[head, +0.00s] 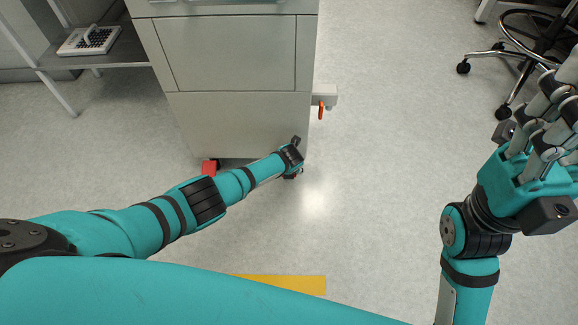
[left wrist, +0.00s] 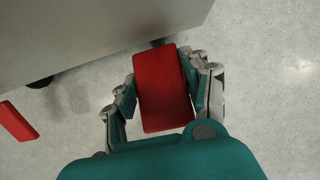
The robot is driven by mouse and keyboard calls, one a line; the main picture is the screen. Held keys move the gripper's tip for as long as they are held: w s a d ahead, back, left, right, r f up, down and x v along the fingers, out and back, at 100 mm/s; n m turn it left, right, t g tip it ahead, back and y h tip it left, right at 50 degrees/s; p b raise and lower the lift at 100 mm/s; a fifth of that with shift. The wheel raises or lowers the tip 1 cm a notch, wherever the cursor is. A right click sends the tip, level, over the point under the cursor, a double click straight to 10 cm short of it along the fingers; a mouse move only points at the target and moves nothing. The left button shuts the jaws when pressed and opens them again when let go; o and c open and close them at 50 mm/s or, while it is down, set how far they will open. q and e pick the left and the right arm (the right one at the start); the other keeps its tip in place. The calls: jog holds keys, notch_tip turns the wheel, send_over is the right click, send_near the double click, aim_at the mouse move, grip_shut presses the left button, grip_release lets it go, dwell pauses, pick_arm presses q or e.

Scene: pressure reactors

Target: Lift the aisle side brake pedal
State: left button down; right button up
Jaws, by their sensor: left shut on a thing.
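A red brake pedal (left wrist: 165,88) at the cabinet's right front corner, on the aisle side, sits between the fingers of my left gripper (left wrist: 165,95) in the left wrist view. The fingers are shut on it from both sides. In the head view my left gripper (head: 293,159) is low at that corner and hides this pedal. A second red pedal (head: 209,167) is under the cabinet's left front corner; it also shows in the left wrist view (left wrist: 17,121). My right gripper (head: 548,125) is raised at the right edge, fingers spread and empty.
The grey cabinet (head: 240,125) stands on casters, with a bracket and an orange-red handle (head: 321,110) on its right side. A shelf with a white rack (head: 89,40) is at the left. An office chair (head: 515,65) stands upper right. The aisle floor between is clear.

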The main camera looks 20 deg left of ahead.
pick_arm(q)
jog(key=shift+a, duration=0.1)
jog(key=c, duration=0.6)
grip_release()
jog(key=shift+r, duration=0.1)
jog(key=v, duration=1.2)
